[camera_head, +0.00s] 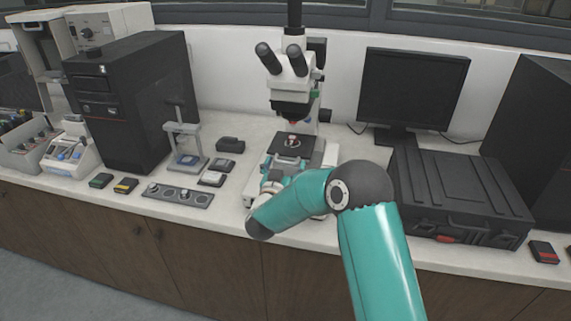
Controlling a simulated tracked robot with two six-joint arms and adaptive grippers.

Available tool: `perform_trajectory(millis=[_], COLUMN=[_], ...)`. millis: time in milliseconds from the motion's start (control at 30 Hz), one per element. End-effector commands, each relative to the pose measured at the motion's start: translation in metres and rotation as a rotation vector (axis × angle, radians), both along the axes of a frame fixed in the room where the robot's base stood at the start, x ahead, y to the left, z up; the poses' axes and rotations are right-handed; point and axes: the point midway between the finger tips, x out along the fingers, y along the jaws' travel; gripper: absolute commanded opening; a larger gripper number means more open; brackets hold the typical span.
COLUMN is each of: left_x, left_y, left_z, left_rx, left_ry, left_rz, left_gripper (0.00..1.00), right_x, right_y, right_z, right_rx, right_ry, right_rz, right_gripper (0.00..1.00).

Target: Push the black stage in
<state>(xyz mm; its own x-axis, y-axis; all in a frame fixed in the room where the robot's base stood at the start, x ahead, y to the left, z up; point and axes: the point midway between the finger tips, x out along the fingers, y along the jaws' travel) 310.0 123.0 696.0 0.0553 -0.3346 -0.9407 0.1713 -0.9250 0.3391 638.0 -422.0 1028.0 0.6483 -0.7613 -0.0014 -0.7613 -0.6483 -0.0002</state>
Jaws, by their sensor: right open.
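The black stage (277,144) is a dark flat plate under the objective of the white microscope (294,92), in the middle of the head view. A small round pale and reddish spot lies on it. My right arm comes in from the bottom, and its teal links cover the front of the microscope base. My right gripper (287,160) is open, at the front edge of the stage. It is small and partly hidden by my arm, so I cannot tell if it touches the stage. My left gripper is not in view.
A black case (457,190) stands right of my arm, with a monitor (409,92) behind it. A black computer tower (135,100) stands left. A grey strip with knobs (178,195) and small boxes lie between. Some white counter is clear left of the microscope.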

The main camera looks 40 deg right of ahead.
Motion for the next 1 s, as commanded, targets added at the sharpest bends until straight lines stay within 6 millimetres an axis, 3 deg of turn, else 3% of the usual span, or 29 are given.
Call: perform_trajectory(millis=[533, 700, 1000], left_x=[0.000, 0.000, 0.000], left_y=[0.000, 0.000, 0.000], left_z=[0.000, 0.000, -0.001], left_rx=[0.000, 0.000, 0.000], left_ry=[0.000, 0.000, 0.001], left_rz=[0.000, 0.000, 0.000], left_gripper=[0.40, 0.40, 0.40], right_x=[-0.061, -0.071, -0.073], right_y=[0.074, 0.085, 0.086], right_z=[-0.001, -0.001, -0.001], right_rx=[0.001, -0.001, -0.001], right_ry=[0.002, 0.002, 0.001], right_rz=[0.004, 0.002, 0.000], right_gripper=[0.88, 0.88, 0.88])
